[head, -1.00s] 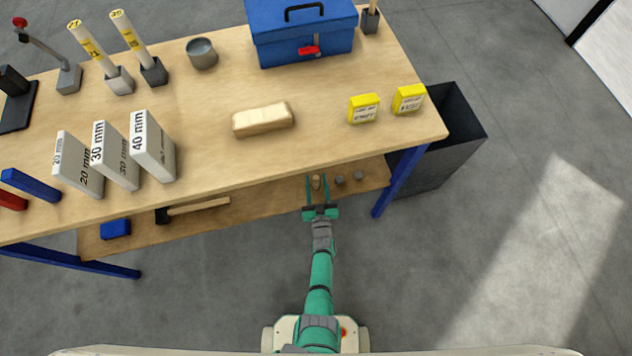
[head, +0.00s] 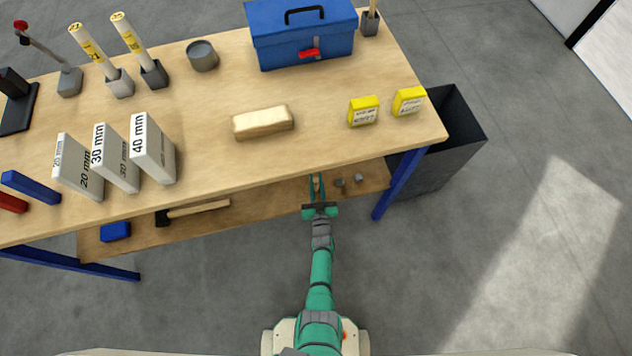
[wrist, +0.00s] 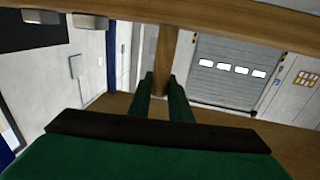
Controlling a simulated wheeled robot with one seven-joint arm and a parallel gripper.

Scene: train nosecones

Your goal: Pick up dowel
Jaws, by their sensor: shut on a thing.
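The wooden dowel (wrist: 165,58) stands between the two green fingers of my gripper (wrist: 160,90) in the wrist view. My gripper is shut on it. In the head view my gripper (head: 317,184) reaches in at the lower shelf under the workbench, near its right end. The dowel is small there, between the fingers and close to the bench's front edge. In the wrist view its upper end meets or passes behind a wooden edge, so its top is hidden.
A hammer (head: 190,211) and a blue block (head: 115,231) lie to the left. The workbench top (head: 225,160) overhangs the shelf. A blue leg (head: 402,182) stands to the right.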

